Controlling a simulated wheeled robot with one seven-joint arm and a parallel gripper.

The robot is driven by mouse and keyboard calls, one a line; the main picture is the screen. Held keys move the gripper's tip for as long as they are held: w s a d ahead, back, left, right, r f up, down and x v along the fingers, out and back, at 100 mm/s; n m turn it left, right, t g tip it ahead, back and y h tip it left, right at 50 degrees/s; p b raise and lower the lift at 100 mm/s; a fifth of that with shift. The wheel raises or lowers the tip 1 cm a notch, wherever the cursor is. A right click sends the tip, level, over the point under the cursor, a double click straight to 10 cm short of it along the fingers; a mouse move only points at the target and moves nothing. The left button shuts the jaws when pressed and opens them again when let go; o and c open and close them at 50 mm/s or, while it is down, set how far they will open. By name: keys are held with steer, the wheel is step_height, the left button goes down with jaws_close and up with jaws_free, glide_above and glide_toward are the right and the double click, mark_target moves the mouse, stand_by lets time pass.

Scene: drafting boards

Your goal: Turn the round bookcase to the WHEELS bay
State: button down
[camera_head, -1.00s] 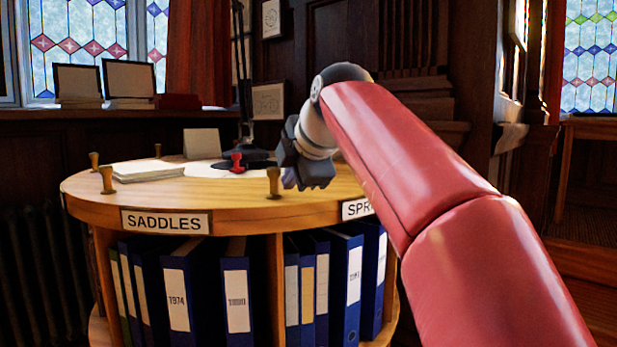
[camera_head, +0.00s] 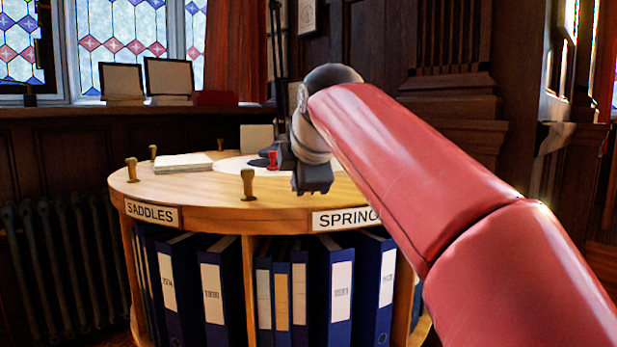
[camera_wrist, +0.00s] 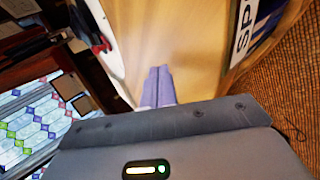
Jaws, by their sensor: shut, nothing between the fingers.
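The round wooden bookcase (camera_head: 140,190) stands in front of me in the head view, with blue binders below its top. Its rim shows a SADDLES label (camera_head: 152,212) at left and a SPRING label (camera_head: 345,219) at front right, partly covered by my red arm. No WHEELS label is in view. Brass pegs stand around the top's edge, one of them (camera_head: 248,185) at the front. My gripper (camera_head: 313,185) is shut and empty, low over the top's front right, right of that peg. In the wrist view its fingertips (camera_wrist: 158,85) point at the wood; contact cannot be told.
White papers (camera_head: 184,163), a red object (camera_head: 272,158) and a dark lamp (camera_head: 277,80) are on the bookcase top. A radiator (camera_head: 60,245) stands to the left. A window sill with framed boards (camera_head: 168,77) is behind.

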mark_target(271, 200)
steer(key=shift+m+h, duration=0.3)
steer(key=a+p, duration=0.2)
steer(key=a, duration=0.2)
steer(key=shift+a+r, duration=0.1)
steer(key=shift+a, duration=0.3)
steer(key=shift+a+p, duration=0.3)
steer(key=shift+a, duration=0.2)
